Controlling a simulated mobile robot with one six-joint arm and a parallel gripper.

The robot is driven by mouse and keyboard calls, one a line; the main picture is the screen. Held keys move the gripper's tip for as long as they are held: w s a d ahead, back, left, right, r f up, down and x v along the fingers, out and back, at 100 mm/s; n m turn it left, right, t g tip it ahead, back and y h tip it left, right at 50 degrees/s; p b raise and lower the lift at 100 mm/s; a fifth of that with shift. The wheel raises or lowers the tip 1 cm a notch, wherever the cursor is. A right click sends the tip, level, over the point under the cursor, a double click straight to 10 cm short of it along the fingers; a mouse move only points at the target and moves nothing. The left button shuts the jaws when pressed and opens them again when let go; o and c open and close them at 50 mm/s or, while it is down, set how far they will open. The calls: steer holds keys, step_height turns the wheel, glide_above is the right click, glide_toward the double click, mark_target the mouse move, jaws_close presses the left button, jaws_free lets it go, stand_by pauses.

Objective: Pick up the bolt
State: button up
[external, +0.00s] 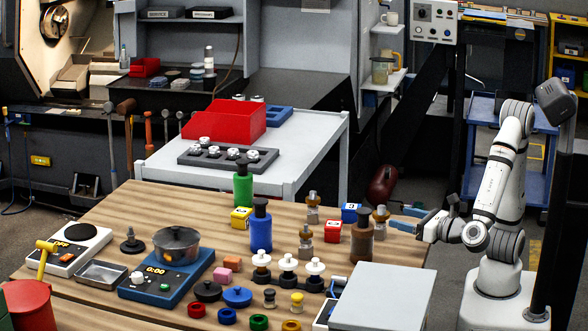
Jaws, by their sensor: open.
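I cannot pick out the bolt with certainty. Several small upright metal-and-brown pieces stand on the wooden table (150,207): one at the back (313,207), one in front of it (305,241), and one at the right (380,219) beside a brown bottle (361,240). Their exact kind is too small to tell. My gripper (402,218) is open at the table's right edge, its blue-grey fingers pointing left towards the right-hand piece. I see nothing held between them.
Green (243,188) and blue (261,230) bottles, numbered cubes, a pot (177,245) on a blue scale and several coloured rings crowd the table. A grey box (382,297) stands at the front right. A white bench with a red bin (223,125) is behind. The table's back left is clear.

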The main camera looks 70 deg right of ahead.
mark_target(385, 214)
steer(key=shift+x, duration=1.2)
steer(key=x, duration=0.2)
steer(key=b+x, duration=0.1)
steer(key=x, duration=0.1)
steer(key=shift+d+f, duration=0.1)
steer(key=shift+f, duration=0.3)
steer(key=shift+w+d, duration=0.15)
steer(key=shift+w, duration=0.4)
steer(key=shift+r, duration=0.1)
steer(key=shift+c, duration=0.2)
